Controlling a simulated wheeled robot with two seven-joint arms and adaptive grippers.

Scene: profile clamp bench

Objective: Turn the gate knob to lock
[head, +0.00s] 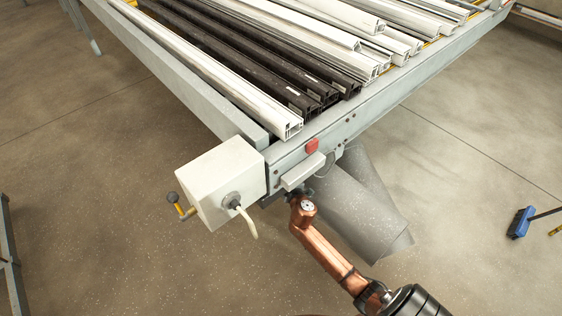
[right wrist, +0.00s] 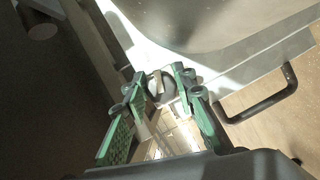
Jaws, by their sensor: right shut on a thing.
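The gate knob (right wrist: 168,88) shows in the right wrist view as a small rounded grey piece between the fingertips of my right gripper (right wrist: 163,86). The green fingers stand on either side of it and are shut on it. Its exact turn position cannot be told. In the head view my copper-coloured right arm reaches up from the bottom to the bench's near end, just below a pale ledge (head: 303,171). The right gripper is mostly hidden there by the arm, and the knob cannot be made out. My left gripper is not in view.
A white box (head: 222,180) with a yellow-gripped crank (head: 181,207) and a cable is left of the arm. A red button (head: 312,146) sits above the ledge. White and dark profiles lie on the bench. A black handle (right wrist: 262,105) is beside the gripper.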

